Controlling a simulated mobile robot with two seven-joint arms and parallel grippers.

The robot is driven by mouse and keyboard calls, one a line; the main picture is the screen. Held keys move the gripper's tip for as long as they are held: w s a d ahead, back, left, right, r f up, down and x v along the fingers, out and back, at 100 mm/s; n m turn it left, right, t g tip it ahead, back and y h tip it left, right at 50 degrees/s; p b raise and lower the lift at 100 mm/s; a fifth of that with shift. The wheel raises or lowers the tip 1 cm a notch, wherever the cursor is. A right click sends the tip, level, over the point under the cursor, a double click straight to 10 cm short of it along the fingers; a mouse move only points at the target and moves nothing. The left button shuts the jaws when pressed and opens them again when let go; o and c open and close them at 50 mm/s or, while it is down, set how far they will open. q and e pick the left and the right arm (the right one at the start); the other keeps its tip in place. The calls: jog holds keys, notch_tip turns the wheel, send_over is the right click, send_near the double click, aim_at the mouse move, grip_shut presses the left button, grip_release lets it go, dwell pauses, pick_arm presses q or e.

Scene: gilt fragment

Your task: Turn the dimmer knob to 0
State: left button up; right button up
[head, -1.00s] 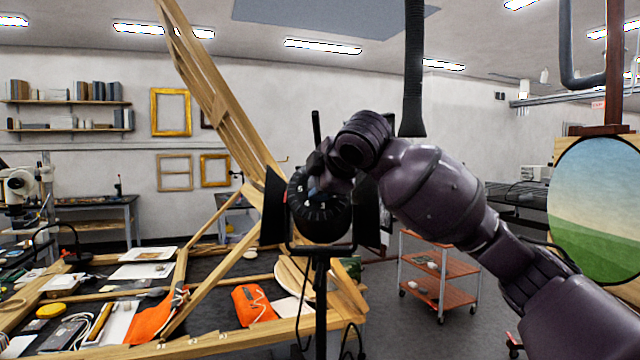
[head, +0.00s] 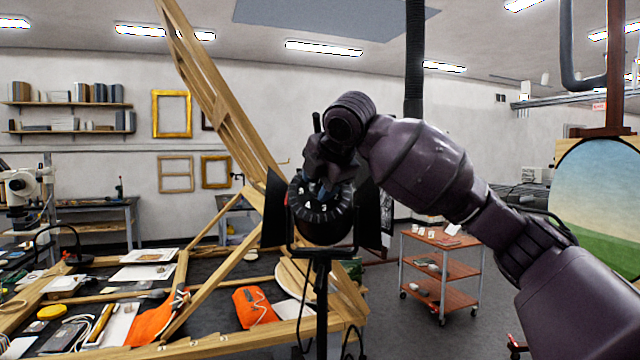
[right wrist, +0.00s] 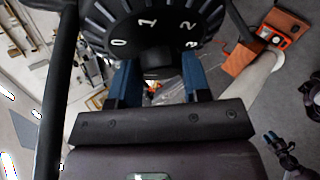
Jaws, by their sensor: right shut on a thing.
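The dimmer knob (right wrist: 158,60) is a dark hub on a black dial (head: 322,222) with white numerals, on the lamp on a stand in the middle of the head view. In the right wrist view, the dial (right wrist: 150,38) shows 0 at left, 1 near the middle, then 2 and a partly hidden numeral at right. My right gripper (head: 323,186) reaches the dial from above and right. Its blue fingers, one on each side of the knob in the right wrist view, are shut on it. The knob's pointer is not clear.
Black barn-door flaps (head: 274,208) flank the lamp. A wooden-framed table (head: 215,262) with papers and orange cloths lies behind left, and a leaning wooden frame (head: 220,85) rises there. A red-shelved trolley (head: 440,268) stands at right, near a painted oval panel (head: 598,200).

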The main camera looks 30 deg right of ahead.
dwell(0.3)
jog(key=o, duration=0.9)
jog(key=b+v, duration=0.1)
jog(key=v, duration=1)
jog(key=shift+f, duration=0.1)
